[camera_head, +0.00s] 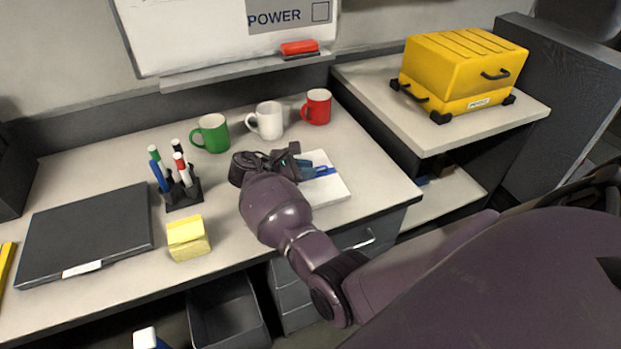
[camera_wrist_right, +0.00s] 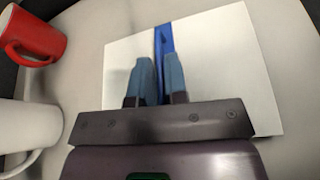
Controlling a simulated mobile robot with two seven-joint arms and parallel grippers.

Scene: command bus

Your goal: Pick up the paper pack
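The paper pack (camera_head: 331,192) is a flat white block with a blue band across it, lying on the desk near its right end. In the right wrist view the paper pack (camera_wrist_right: 215,65) lies beyond my fingers, with the blue band running up its middle. My right gripper (camera_head: 318,169) is over the pack, its blue-grey fingers pointing at the band. In the wrist view the right gripper's fingers (camera_wrist_right: 160,65) are a small gap apart, one on each side of the band. I cannot tell whether they touch it. My left gripper is not in view.
Green (camera_head: 211,133), white (camera_head: 267,121) and red (camera_head: 317,107) mugs stand behind the gripper. A pen holder (camera_head: 183,194), yellow note block (camera_head: 188,239) and dark laptop (camera_head: 88,233) are to the left. A yellow case (camera_head: 460,70) sits on the right-hand cabinet.

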